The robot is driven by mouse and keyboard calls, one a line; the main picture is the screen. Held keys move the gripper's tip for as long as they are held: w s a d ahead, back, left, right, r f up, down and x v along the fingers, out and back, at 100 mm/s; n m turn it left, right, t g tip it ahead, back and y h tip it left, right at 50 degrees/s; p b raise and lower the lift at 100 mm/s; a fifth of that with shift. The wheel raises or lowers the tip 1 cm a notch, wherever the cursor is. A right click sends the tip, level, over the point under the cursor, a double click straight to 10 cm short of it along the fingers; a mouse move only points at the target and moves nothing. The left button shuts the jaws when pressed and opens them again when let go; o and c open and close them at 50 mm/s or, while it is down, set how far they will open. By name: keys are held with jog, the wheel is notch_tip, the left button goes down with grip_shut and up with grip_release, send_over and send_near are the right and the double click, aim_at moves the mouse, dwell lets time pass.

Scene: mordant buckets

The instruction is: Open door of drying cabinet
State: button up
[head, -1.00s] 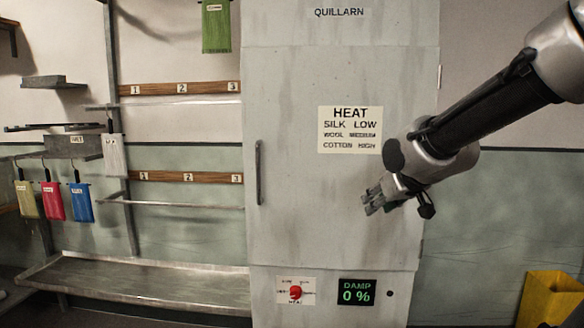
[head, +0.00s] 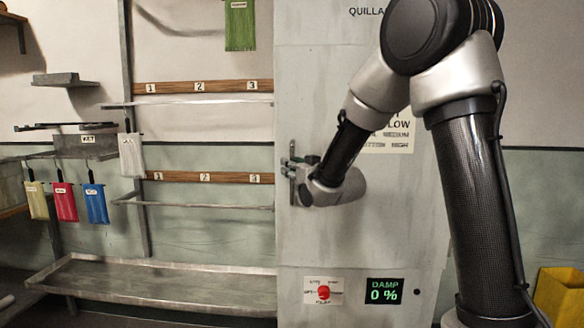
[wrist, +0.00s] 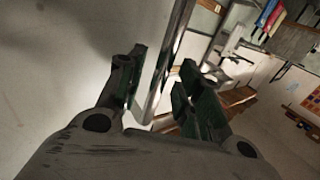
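The drying cabinet's grey door (head: 330,240) looks shut in the head view. Its vertical bar handle (head: 292,148) is near the door's left edge, partly hidden by my gripper (head: 292,168). In the wrist view the metal handle (wrist: 172,58) runs between the two green-padded fingers of my gripper (wrist: 166,88). The fingers are apart, one on each side of the bar, with gaps showing. I cannot tell whether either finger touches it.
A red knob (head: 323,292) and a damp display (head: 384,291) reading 0 % are low on the cabinet. Shelving with a metal tray (head: 160,285) and hanging coloured skeins stands to the left. A yellow bucket (head: 560,295) is at lower right.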

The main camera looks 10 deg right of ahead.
jog(key=shift+w+a, duration=0.1)
jog(key=shift+w, duration=0.4)
grip_shut()
